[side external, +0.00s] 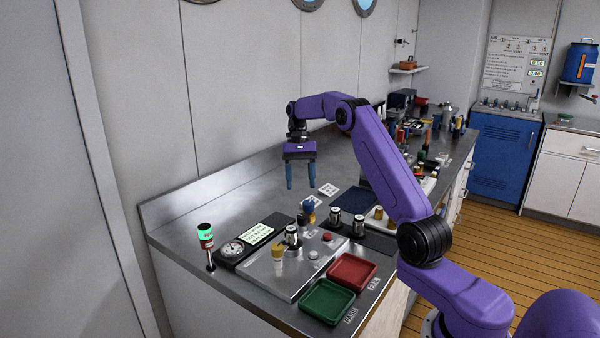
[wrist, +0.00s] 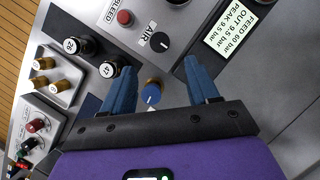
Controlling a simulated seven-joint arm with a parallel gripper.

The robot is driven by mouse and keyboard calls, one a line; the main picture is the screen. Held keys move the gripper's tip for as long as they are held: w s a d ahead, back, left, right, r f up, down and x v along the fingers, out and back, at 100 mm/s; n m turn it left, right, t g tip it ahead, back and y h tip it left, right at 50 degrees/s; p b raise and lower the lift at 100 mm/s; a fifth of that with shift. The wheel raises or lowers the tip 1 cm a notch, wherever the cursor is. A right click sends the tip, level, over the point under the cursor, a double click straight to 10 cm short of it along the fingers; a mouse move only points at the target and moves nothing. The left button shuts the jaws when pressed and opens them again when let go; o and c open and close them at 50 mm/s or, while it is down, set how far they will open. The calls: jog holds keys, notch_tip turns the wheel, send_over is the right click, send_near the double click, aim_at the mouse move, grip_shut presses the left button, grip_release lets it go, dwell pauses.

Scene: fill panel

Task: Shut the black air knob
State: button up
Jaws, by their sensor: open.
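The black air knob (wrist: 159,41) shows in the wrist view, a round knob with a pale pointer mark, on the grey metal panel beside the printed word AIR. I cannot pick it out surely in the side view. My gripper (side external: 300,187) hangs above the bench with its two blue fingers pointing down, apart and empty. In the wrist view the fingers (wrist: 160,65) frame a gap, with the black knob beyond the tips and touching neither. A blue knob (wrist: 151,93) lies in view between the fingers.
A red button (wrist: 125,17) marked BLEED and black-capped cylinders (wrist: 108,70) are near the knob. A green readout card (side external: 255,233), gauge (side external: 232,249), lit green lamp (side external: 205,232), red tray (side external: 352,270) and green tray (side external: 327,301) surround the panel.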

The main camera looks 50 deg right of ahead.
jog(key=shift+v, duration=1.15)
jog(key=s+a+r+n+h, duration=0.2)
jog(key=s+a+n, duration=0.3)
jog(key=a, duration=0.8)
jog(key=s+a+r+n+h, duration=0.1)
jog(key=s+a+n, duration=0.4)
jog(key=a, duration=0.7)
jog(key=s+a+f+n+t, duration=0.1)
jog(key=s+n, duration=0.5)
jog(key=s, duration=0.7)
jog(key=s+a+f+n+t, duration=0.1)
jog(key=s+f+n, duration=0.3)
jog(key=s, duration=0.9)
jog(key=shift+a+n+t, duration=0.25)
jog(key=shift+n+t, duration=0.35)
jog(key=shift+n, duration=0.3)
